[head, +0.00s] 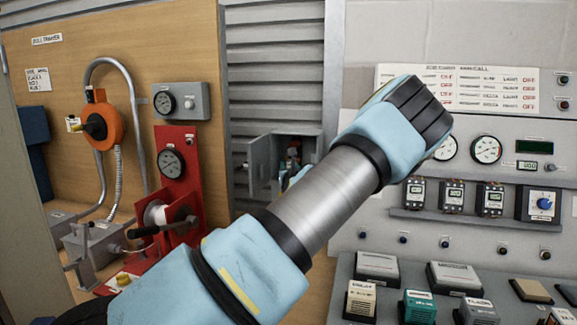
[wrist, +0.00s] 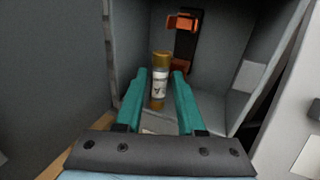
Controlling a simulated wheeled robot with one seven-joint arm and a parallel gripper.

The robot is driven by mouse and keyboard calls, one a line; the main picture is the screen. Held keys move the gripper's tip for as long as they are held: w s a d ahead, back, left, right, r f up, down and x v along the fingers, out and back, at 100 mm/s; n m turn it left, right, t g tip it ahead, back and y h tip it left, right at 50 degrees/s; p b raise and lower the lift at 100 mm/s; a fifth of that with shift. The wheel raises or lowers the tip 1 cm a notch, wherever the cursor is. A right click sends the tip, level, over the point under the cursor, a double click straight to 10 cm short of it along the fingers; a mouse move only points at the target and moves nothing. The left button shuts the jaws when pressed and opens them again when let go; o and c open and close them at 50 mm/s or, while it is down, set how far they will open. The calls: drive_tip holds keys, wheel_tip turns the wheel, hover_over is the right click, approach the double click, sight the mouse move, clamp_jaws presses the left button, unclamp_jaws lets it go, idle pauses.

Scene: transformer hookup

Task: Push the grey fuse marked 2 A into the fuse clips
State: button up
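My gripper (wrist: 160,73) has two teal fingers and is inside an open grey box. It is shut on an upright fuse (wrist: 160,84) with brass-coloured end caps and a pale label; an A shows, the rest is too blurred to read. The orange fuse clips (wrist: 182,22) sit one above the other on a dark strip at the back wall, a little right of the fuse. The lower clip (wrist: 181,66) is partly hidden beside the right fingertip. The fuse looks apart from both clips. In the head view my arm hides most of the gripper.
The grey box (head: 262,160) has its door (wrist: 52,70) open to the left. The box's right wall (wrist: 262,75) is close to the gripper.

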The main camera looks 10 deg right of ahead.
drive_tip(key=shift+c, duration=0.2)
clamp_jaws()
drive_tip(key=shift+a+r, duration=0.1)
drive_tip(key=shift+r, duration=0.05)
idle(0.3)
